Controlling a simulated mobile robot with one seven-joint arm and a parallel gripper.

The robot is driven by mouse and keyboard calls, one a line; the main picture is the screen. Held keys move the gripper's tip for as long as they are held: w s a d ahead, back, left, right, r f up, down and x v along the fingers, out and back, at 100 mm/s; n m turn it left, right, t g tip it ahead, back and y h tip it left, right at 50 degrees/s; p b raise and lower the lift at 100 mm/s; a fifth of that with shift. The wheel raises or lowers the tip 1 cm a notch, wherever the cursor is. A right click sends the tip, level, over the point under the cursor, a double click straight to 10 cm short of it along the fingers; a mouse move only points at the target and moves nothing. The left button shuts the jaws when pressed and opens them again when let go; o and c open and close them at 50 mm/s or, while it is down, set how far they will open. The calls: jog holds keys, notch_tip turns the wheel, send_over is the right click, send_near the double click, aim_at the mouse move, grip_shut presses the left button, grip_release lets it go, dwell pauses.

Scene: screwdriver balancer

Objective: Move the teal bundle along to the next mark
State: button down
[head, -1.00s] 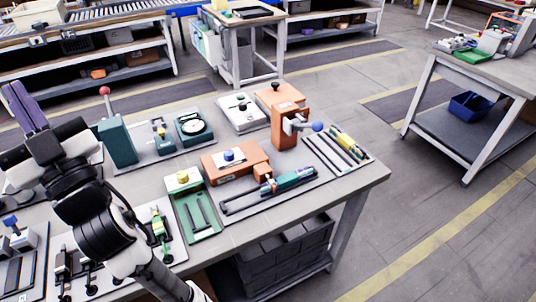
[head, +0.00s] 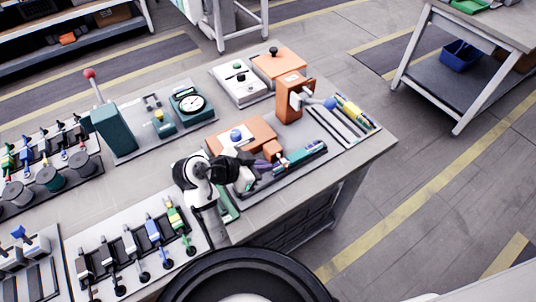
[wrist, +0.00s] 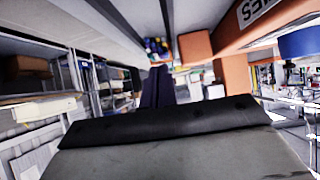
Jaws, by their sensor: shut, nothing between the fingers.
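The teal bundle (head: 308,152), long with dark bands and bluish parts, lies on a grey tray (head: 262,193) along the bench's front right, beside an orange block unit. My gripper (head: 268,164) is low over the tray, just left of the bundle's left end; its purple fingers are together and empty. In the wrist view the fingers (wrist: 158,84) point ahead, with a small blue and yellow-green object (wrist: 156,46) beyond their tips. Whether the fingers touch the bundle or the small orange piece near its end, I cannot tell. Marks on the tray are too small to make out.
A yellow-green bundle (head: 350,108) lies on rails at right. A green tray is partly hidden by my arm.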

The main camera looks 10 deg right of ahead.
aim_at(301, 153)
jog(key=w+d, duration=0.1)
jog(key=d, duration=0.2)
jog(key=w+d, duration=0.1)
jog(key=d, duration=0.2)
jog(key=w+d+b, duration=0.1)
jog(key=d, duration=0.3)
jog(key=shift+w+f, duration=0.35)
jog(key=shift+f, duration=0.05)
jog(key=shift+a+f, duration=0.1)
jog(key=shift+f, duration=0.3)
jog(key=shift+s+f, duration=0.1)
